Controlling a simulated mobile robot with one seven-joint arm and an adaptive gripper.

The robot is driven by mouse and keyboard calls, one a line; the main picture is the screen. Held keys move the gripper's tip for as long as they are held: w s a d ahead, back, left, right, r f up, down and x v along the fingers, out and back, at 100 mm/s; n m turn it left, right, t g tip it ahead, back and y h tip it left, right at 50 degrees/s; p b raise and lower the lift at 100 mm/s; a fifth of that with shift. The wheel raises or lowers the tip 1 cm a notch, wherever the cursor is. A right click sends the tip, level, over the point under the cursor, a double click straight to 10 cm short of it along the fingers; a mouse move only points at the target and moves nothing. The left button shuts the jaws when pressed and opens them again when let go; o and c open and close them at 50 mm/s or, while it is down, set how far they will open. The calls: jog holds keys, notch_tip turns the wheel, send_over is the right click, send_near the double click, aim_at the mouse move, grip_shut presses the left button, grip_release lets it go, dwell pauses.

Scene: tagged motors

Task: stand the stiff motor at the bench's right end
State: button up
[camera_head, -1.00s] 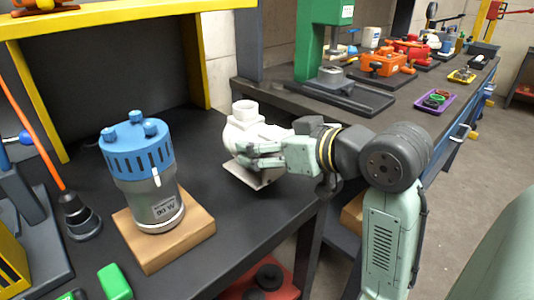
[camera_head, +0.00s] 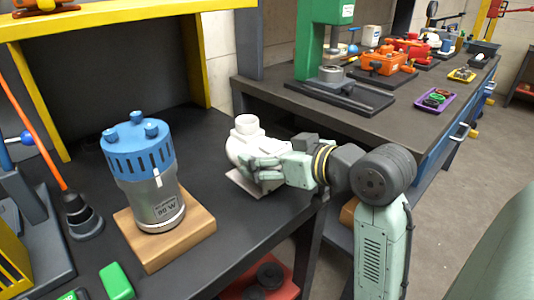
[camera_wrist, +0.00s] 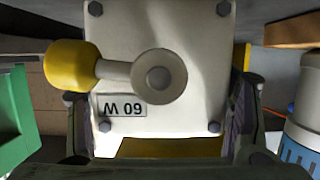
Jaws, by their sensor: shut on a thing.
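A white motor (camera_head: 247,150) with a flat foot plate is at the right part of the dark near bench (camera_head: 205,262). My gripper (camera_head: 262,170) is shut on it from the right. In the wrist view the motor's pale end face (camera_wrist: 190,80) fills the middle between my fingers, with corner bolts, a round hub, a yellow-knobbed crank (camera_wrist: 70,67) and an upside-down 60 W label. A blue and grey motor (camera_head: 145,175) labelled 90 W stands upright on a wooden block (camera_head: 190,238) to the left. I cannot tell whether the white motor's plate touches the bench. No stiffness mark shows.
A yellow frame (camera_head: 110,18) spans the bench's back. A green press (camera_head: 318,50) stands on the farther bench at right. A green block (camera_head: 115,282) and a black-based tool with an orange cord (camera_head: 80,215) are at left. Bare bench lies between the two motors.

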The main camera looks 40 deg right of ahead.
jog(key=o, duration=2)
jog(key=shift+c, duration=0.2)
jog(key=shift+s+r, duration=0.15)
jog(key=b+v, duration=0.1)
jog(key=v, duration=1)
jog(key=shift+s, duration=0.35)
jog(key=shift+r, duration=0.1)
